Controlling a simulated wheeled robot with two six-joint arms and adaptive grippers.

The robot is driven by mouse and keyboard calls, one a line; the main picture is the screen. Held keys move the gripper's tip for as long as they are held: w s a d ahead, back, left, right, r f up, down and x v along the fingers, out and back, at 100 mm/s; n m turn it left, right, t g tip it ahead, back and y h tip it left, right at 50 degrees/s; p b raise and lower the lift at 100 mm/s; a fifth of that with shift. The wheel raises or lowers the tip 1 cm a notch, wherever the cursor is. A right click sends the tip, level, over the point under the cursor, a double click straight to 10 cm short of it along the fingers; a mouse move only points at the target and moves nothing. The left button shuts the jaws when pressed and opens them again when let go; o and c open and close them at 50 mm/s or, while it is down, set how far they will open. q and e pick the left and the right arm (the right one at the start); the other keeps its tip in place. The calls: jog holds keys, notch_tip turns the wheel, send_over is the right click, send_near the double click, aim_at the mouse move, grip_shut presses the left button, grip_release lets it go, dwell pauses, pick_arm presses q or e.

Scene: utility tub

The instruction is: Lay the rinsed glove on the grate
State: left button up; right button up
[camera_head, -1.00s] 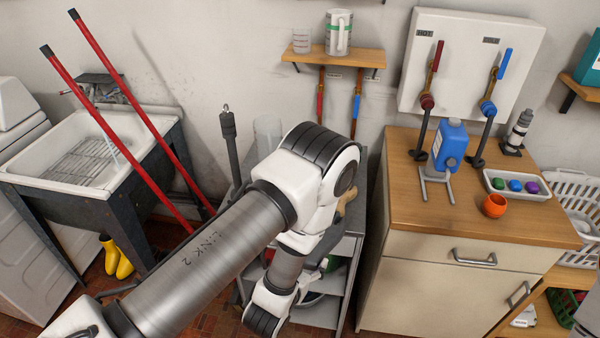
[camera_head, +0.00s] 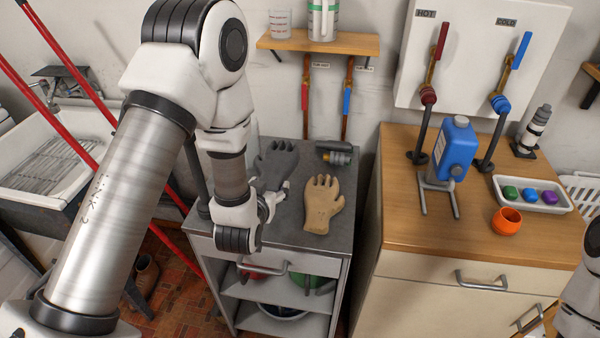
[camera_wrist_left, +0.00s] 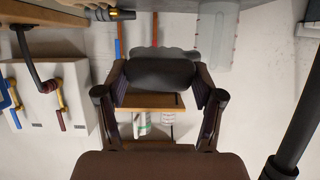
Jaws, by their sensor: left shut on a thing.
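My left gripper (camera_head: 272,198) is over the left part of the grey cart top, shut on a dark grey glove (camera_head: 275,158). In the left wrist view the dark grey glove (camera_wrist_left: 158,72) sits between the two fingers. Whether it touches the cart top is unclear. A tan glove (camera_head: 322,205) lies on the cart to the right of the gripper. The wire grate (camera_head: 48,166) lies in the white tub (camera_head: 88,148) at the left, partly hidden by red handles and my arm. My right gripper is not in view.
Red poles (camera_head: 60,95) lean across the tub front, between it and the cart (camera_head: 290,238). A small dark cylinder (camera_head: 335,152) lies at the cart's back. A wooden counter (camera_head: 420,225) at the right holds a blue bottle (camera_head: 453,150) and an orange cup (camera_head: 507,221).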

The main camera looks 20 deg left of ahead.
pick_arm(q)
notch_tip(320, 180, down, 10)
jog(key=shift+r+p, duration=0.1)
jog(key=shift+p, duration=0.35)
jog(key=shift+s, duration=0.1)
jog(key=o, duration=1.1)
jog(key=shift+o, duration=0.2)
